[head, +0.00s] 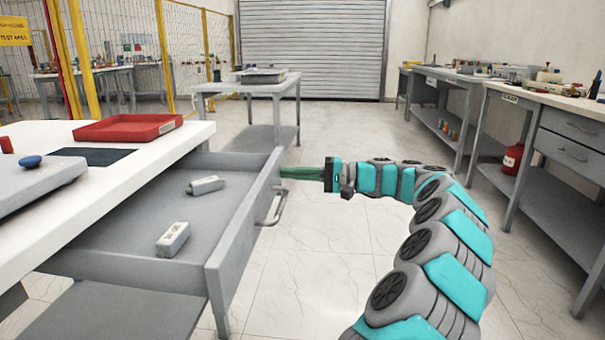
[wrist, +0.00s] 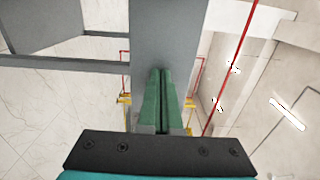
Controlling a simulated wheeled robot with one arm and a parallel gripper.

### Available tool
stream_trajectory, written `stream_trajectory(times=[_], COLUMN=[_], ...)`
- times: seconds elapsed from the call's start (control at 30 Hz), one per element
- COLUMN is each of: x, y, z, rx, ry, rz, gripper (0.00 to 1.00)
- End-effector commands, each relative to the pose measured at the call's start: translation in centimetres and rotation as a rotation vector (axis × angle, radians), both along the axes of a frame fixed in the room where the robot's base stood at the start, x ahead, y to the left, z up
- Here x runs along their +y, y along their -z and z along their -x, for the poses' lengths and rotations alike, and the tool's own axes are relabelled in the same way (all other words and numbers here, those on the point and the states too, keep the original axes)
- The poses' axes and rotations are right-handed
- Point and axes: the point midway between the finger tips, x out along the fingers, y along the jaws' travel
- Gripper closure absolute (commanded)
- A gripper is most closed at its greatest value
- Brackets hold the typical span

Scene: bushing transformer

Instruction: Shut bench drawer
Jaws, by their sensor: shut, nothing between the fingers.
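The grey bench drawer (head: 243,232) is pulled well out from under the white bench top (head: 105,212). Two small grey labelled blocks lie inside it, one nearer (head: 173,239) and one farther (head: 205,185). A bar handle (head: 276,208) is on the drawer's front face. My gripper (head: 284,172) is shut and empty, its green fingers pointing at the front panel near its far end, beyond the handle. In the wrist view the shut fingers (wrist: 166,100) point at a grey panel (wrist: 165,40); whether they touch it I cannot tell.
A red tray (head: 125,127) and a dark mat lie on the bench top. A grey table (head: 250,85) stands behind the drawer. Workbenches (head: 550,100) line the right wall, with a red container (head: 512,158) below. The tiled floor between is clear.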

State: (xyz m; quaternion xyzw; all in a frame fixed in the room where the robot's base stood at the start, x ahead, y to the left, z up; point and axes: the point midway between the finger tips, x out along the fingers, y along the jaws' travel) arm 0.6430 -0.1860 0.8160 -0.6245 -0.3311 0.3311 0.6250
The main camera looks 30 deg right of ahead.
Motion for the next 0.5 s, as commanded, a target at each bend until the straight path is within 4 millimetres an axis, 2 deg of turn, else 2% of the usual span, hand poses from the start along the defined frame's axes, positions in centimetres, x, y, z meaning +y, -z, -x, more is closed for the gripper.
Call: stream_trajectory(times=[0.5], x=[0.70], y=[0.01], z=[-0.39], rx=[0.000], ry=[-0.003], rz=[0.000], gripper=[1.00])
